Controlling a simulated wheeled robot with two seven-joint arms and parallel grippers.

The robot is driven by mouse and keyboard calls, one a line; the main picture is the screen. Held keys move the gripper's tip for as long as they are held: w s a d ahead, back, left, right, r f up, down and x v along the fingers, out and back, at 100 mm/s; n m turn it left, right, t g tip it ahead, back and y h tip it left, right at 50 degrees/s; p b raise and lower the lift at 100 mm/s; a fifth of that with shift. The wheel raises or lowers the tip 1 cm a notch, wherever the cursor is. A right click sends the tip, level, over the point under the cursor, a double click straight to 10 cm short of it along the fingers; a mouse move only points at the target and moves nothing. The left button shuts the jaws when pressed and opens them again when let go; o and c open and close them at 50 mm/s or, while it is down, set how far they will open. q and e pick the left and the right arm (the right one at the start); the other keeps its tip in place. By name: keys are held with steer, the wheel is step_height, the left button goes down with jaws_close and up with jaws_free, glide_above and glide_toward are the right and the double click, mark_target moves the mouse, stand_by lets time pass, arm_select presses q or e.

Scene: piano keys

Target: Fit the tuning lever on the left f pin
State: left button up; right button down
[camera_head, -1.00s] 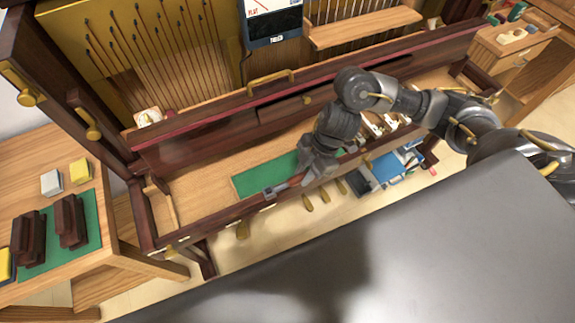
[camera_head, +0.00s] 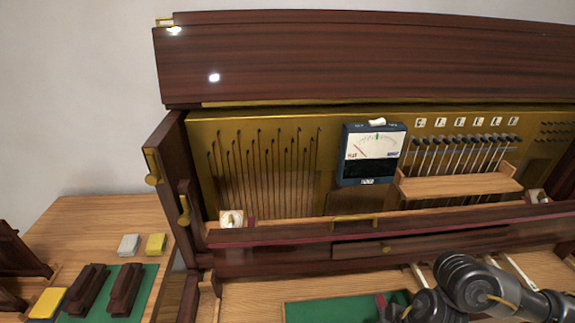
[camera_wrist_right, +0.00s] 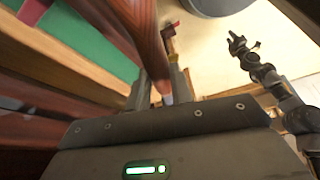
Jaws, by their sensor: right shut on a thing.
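My right gripper (camera_wrist_right: 158,88) is shut on the tuning lever (camera_wrist_right: 166,62), whose reddish handle shows between the fingers. In the head view my right arm is at the bottom edge, with a bit of red (camera_head: 381,301) beside the wrist; most of the lever is out of frame. The brass pin plate (camera_head: 340,118) carries a left group of dark pins (camera_head: 262,150) with strings. I cannot tell which is the left f pin. The lever is apart from these pins. My left gripper (camera_wrist_right: 243,45) shows small in the right wrist view, fingers apart and empty.
A tuner meter (camera_head: 375,153) hangs right of the left pins. Dark-headed parts (camera_head: 465,142) stand under small letter cards, above a wooden shelf (camera_head: 462,184). A dark red rail (camera_head: 300,262) crosses in front. A green mat (camera_head: 310,311) lies below; a side table (camera_head: 95,215) stands left.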

steer(key=shift+a+r+m, duration=0.1)
steer(key=shift+r+m, duration=0.35)
steer(key=shift+m, duration=0.05)
steer(key=w+d+r+m+t, duration=0.1)
steer(key=w+r, duration=0.4)
steer(key=r, duration=0.2)
steer(key=w+d+r+m, duration=0.2)
steer(key=w+r, duration=0.3)
steer(key=r, duration=0.3)
steer(key=shift+w+m+t+h, duration=0.3)
steer(key=shift+w+t, duration=0.05)
steer(key=shift+t, duration=0.05)
steer(key=shift+a+f, duration=0.1)
